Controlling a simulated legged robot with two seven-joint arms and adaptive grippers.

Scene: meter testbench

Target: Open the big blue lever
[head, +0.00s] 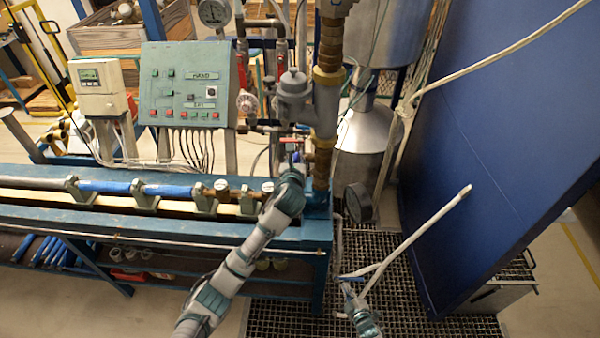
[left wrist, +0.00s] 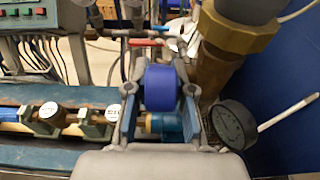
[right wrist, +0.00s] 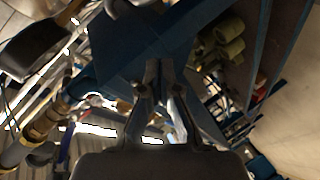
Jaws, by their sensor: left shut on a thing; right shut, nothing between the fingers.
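The big blue lever (left wrist: 162,88) shows in the left wrist view as a wide, rounded blue piece. My left gripper (head: 292,170) is at the right end of the bench, beside the vertical brass pipe. In the left wrist view its two fingers stand on either side of the blue lever and are shut on it. My right gripper (head: 350,282) is low over the floor grating, right of the bench. In the right wrist view its fingers (right wrist: 163,75) are together and empty.
A round black gauge (head: 358,203) stands just right of the pipe (head: 326,100). A small red-handled valve (left wrist: 145,42) sits beyond the lever. A control box (head: 188,85) stands behind the bench (head: 140,225). A large blue panel (head: 500,150) bounds the right side.

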